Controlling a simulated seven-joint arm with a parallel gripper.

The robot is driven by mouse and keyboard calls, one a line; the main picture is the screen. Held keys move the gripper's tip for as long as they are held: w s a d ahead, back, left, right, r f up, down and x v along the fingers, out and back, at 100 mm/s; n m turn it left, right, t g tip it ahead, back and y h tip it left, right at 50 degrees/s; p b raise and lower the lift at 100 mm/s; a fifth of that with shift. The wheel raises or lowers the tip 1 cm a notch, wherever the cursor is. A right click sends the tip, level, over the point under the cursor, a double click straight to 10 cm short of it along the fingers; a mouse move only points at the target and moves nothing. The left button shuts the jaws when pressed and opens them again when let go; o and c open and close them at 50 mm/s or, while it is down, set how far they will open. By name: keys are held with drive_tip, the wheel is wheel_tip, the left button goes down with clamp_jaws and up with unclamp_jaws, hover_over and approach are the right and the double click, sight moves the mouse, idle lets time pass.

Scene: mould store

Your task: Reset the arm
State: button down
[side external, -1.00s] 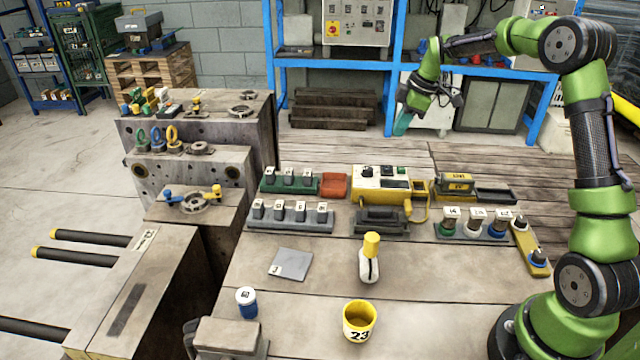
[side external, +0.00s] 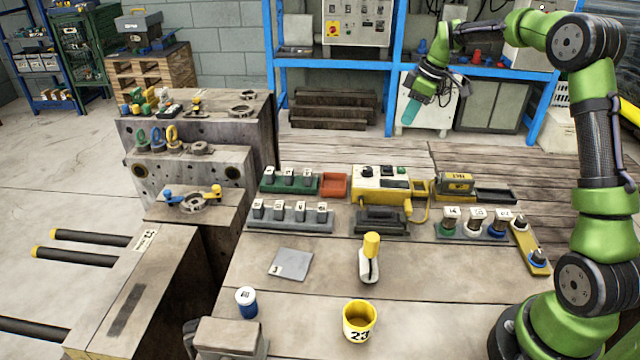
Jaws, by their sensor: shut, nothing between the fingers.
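My gripper (side external: 410,112) is at the end of my green arm, raised in the air beyond the far edge of the work table (side external: 310,330). It points downward and slightly left, its teal fingertips close together with nothing held. It is well clear of everything on the table, in front of the blue shelving in the picture.
On the table stand a yellow cup marked 23 (side external: 359,322), a yellow-capped bottle (side external: 370,262), a blue-white jar (side external: 247,304), a grey plate (side external: 291,263), a yellow-and-white device (side external: 382,183) and racks of numbered items (side external: 290,218). Steel mould blocks (side external: 190,170) rise at left. The table's front middle is mostly clear.

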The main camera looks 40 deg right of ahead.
drive_tip(key=s+a+r+m+t, duration=0.2)
drive_tip(key=s+a+r+m, duration=0.1)
drive_tip(key=s+a, duration=0.8)
drive_tip(key=s+a+r+m+t, duration=0.2)
drive_tip(key=s+a+m, duration=0.4)
drive_tip(key=s+a, duration=0.6)
drive_tip(key=shift+s+a+r+m+y, duration=0.2)
drive_tip(key=shift+s+r+m+y, duration=0.1)
drive_tip(key=shift+s+r, duration=0.4)
drive_tip(key=shift+s+f, duration=0.1)
drive_tip(key=shift+f, duration=0.05)
